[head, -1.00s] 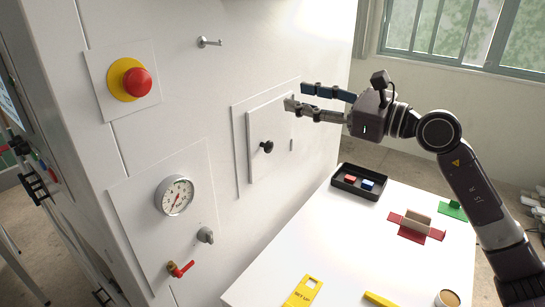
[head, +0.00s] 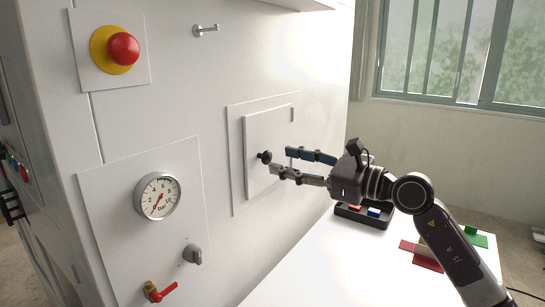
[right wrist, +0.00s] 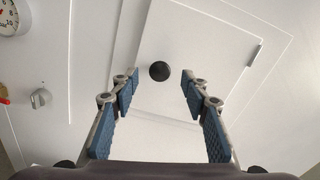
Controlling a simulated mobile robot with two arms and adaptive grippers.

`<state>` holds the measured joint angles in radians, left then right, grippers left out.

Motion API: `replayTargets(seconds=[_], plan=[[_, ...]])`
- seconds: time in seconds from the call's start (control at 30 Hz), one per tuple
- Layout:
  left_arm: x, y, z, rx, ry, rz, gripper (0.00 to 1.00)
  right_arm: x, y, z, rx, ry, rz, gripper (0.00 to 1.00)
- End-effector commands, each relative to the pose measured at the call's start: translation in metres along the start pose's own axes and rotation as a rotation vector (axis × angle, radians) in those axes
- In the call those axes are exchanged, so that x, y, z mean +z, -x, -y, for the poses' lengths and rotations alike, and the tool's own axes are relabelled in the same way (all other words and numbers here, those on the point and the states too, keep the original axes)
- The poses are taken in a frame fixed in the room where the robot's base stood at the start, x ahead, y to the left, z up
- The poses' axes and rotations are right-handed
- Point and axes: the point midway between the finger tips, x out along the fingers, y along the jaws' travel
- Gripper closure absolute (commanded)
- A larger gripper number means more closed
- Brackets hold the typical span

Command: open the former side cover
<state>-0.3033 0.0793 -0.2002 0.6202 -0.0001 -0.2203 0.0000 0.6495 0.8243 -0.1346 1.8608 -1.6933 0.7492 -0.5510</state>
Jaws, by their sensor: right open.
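The former side cover (head: 264,130) is a white rectangular panel on the machine's side, and it looks closed. Its small black knob (head: 265,156) sticks out near its left edge. My right gripper (head: 279,162) is open and empty, with its fingers pointing at the knob. In the right wrist view the knob (right wrist: 160,71) lies between and just beyond the two blue-padded fingertips, with no contact visible. The cover (right wrist: 200,50) fills much of that view, with a small hinge-like piece (right wrist: 253,54) at its right edge. My left gripper is not in view.
A pressure gauge (head: 158,196), a grey knob (head: 193,254) and a red valve handle (head: 163,292) sit left of the cover. A red emergency button (head: 123,49) is above them. A white table (head: 330,262) with a black tray (head: 352,217) stands below my right arm.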

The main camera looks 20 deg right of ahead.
Motion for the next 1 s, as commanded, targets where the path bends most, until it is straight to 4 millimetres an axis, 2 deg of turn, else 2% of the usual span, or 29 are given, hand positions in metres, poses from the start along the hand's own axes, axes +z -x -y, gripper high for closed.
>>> replayTargets(seconds=[0.03, 0.1, 0.3, 0.63, 1.0], plan=[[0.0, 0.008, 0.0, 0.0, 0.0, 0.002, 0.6, 0.005, -0.009, 0.001, 0.001, -0.004, 0.002, 0.58], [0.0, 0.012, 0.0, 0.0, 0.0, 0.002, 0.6, 0.004, -0.02, 0.001, 0.001, -0.003, 0.001, 0.58], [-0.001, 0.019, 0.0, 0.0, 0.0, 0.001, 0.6, 0.001, -0.041, 0.0, 0.001, -0.001, -0.001, 0.58], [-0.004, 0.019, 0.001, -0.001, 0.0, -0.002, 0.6, -0.001, -0.045, 0.0, 0.0, 0.0, -0.002, 0.58], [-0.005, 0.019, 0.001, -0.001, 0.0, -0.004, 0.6, -0.001, -0.045, 0.0, 0.0, 0.0, -0.002, 0.99]])
